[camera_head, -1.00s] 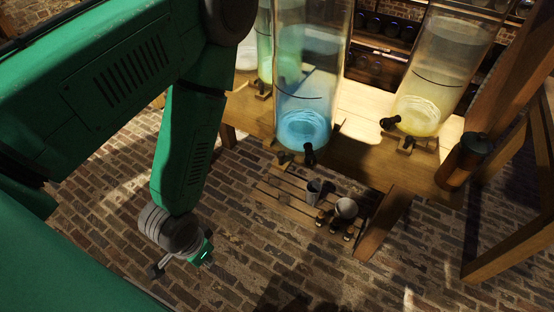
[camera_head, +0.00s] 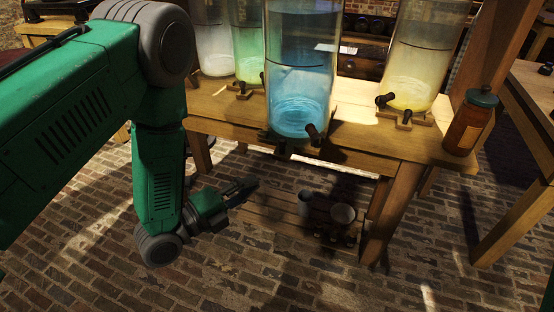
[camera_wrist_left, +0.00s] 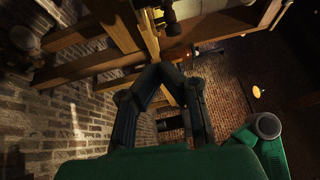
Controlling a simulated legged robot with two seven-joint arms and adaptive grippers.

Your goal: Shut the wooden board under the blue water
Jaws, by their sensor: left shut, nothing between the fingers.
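The blue water fills the lower part of a tall glass jar (camera_head: 298,85) with a black tap at its front. Its wooden board (camera_head: 285,146) shows as a dark strip under the jar, at the table's front edge, farther forward than the neighbouring jars' bases. Much of the board is hidden under the jar. My left gripper (camera_head: 250,184) is below and left of the board, in front of the table, pointing right and touching nothing that I can see. Its fingers meet at the tips in the left wrist view (camera_wrist_left: 160,70). My right gripper is not in view.
The wooden table (camera_head: 345,140) also carries a green jar (camera_head: 249,45), a yellow jar (camera_head: 415,70), a clear jar (camera_head: 213,40) and a brown lidded jar (camera_head: 467,122). Below, a slatted shelf (camera_head: 262,212) holds cups (camera_head: 343,214). The brick floor in front is clear.

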